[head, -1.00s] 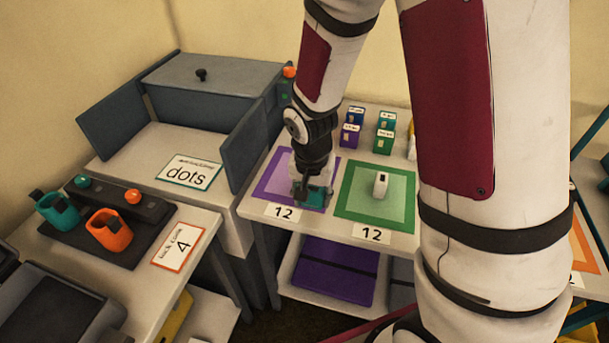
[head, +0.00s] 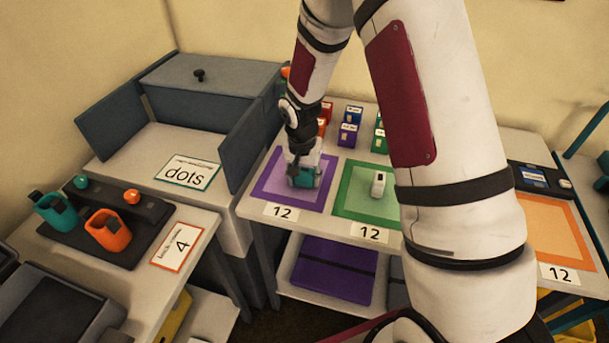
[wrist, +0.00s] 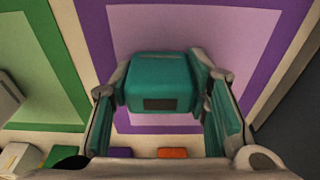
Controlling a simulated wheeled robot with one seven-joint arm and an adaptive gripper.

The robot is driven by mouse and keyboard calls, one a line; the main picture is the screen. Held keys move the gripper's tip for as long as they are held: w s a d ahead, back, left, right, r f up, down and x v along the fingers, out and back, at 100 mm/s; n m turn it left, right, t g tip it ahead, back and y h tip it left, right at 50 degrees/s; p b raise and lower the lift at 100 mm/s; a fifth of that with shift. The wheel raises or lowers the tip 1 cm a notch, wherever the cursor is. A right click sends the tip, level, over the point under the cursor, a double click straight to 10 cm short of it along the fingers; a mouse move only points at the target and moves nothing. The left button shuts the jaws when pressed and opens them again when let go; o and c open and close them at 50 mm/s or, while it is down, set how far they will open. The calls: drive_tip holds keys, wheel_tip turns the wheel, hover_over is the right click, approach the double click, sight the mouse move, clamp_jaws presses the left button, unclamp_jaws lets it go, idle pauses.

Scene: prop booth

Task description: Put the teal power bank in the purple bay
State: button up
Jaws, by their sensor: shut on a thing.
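The teal power bank (wrist: 160,82) is between my gripper's fingers (wrist: 163,88), which are shut on it, in the wrist view. In the head view my gripper (head: 303,172) and the teal power bank (head: 304,178) are over the inside of the purple bay (head: 270,187), a purple-framed square on the table with a 12 card in front. The wrist view shows the purple bay (wrist: 200,25) around and beneath the power bank. I cannot tell whether the power bank touches the surface.
The green bay (head: 353,206) is just right of the purple one and holds a white item (head: 378,184). Several small coloured boxes (head: 347,135) stand behind the bays. A grey panel (head: 243,143) rises to the left. An orange bay (head: 555,235) is at far right.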

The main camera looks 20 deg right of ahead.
drive_tip(key=shift+f, duration=0.1)
drive_tip(key=o, duration=1.3)
